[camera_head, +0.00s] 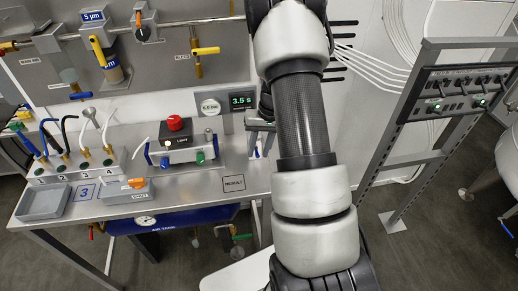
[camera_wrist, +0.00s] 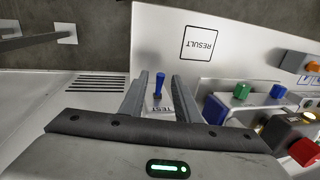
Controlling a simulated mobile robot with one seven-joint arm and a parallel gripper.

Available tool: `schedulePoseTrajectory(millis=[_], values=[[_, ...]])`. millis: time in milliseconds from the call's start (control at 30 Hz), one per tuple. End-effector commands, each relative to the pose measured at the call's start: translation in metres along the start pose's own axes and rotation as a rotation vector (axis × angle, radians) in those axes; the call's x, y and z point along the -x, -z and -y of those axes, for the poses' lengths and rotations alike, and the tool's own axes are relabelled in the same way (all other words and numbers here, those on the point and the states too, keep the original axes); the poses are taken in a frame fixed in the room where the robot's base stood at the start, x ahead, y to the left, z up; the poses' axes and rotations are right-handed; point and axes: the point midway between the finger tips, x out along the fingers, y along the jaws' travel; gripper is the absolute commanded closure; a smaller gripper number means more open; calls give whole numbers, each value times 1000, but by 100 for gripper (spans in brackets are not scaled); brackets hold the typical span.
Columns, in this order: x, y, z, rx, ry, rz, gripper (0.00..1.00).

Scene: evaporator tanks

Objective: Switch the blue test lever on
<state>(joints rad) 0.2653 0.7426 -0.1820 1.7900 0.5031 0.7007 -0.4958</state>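The blue test lever (camera_wrist: 160,84) stands on a small light plate marked TEST (camera_wrist: 158,105) in the wrist view. My gripper (camera_wrist: 160,77) is open, with one grey finger on each side of the lever and a visible gap to both. In the head view my gripper (camera_head: 262,127) is at the right end of the steel bench, partly behind my arm. Whether the fingertips reach down to the plate cannot be told.
A RESULT label (camera_wrist: 200,43) marks clear bench surface. A green 3.5 s display (camera_head: 241,100) is behind. A rack panel (camera_head: 460,92) stands at right.

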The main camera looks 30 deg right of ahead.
Motion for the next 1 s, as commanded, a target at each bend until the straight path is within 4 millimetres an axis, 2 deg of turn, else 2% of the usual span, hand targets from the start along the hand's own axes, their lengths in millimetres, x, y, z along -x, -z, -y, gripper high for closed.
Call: schedulePoseTrajectory(millis=[267,433,667,1000], values=[[-2,0,0,0,0,0,70],[-1,0,0,0,0,0,99],[1,2,1,-2,1,19,100],[6,13,2,-51,-5,272,100]])
